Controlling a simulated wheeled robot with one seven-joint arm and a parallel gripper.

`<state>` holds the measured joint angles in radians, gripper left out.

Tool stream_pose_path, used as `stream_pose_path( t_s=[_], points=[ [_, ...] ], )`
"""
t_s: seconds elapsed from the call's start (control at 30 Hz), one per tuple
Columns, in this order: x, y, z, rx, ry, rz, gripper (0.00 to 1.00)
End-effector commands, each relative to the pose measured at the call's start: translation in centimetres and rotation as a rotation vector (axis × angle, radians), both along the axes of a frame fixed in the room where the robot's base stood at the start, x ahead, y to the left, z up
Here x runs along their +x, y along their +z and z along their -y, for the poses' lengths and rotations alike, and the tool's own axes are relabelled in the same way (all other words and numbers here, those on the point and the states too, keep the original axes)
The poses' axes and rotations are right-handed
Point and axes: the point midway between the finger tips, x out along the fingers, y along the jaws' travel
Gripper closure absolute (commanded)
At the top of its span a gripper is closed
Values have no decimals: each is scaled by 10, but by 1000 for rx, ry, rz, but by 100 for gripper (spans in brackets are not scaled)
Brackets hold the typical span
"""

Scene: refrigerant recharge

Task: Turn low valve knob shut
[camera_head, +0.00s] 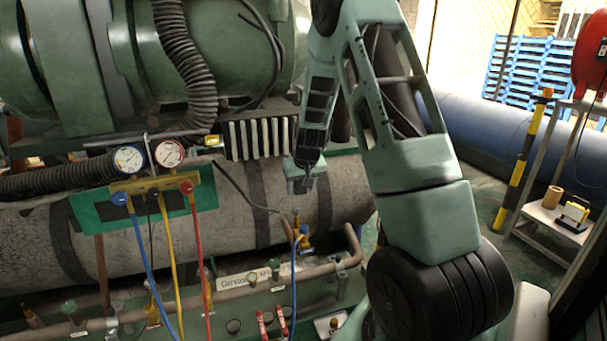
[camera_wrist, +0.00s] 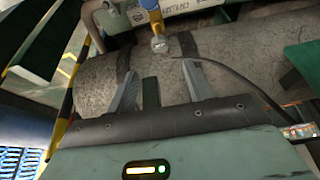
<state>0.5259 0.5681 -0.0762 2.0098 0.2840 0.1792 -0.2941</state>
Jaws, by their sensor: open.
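The gauge manifold (camera_head: 153,184) is a yellow brass bar on a green plate with two round gauges. The low valve knob (camera_head: 120,198) is blue, on the manifold's left end; a red knob (camera_head: 186,187) is on the right end. I cannot read how far the blue knob is turned. My gripper (camera_head: 299,188) is well right of the manifold, in front of the grey tank and apart from both knobs. In the wrist view my gripper (camera_wrist: 160,75) is open, with nothing between its fingers. The low valve knob does not clearly show there.
Blue, yellow and red hoses hang below the manifold. A brass fitting with a blue coupler (camera_head: 303,240) rises below my gripper, and it shows beyond the fingers in the wrist view (camera_wrist: 157,22). The grey tank (camera_head: 340,190) lies behind; a black corrugated hose (camera_head: 185,55) runs above.

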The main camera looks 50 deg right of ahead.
Motion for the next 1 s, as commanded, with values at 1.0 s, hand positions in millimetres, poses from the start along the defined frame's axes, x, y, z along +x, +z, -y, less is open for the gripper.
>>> stream_pose_path(
  t_s=[1.0],
  points=[
    [-22,61,-13,0,-1,0,48]
  ],
)
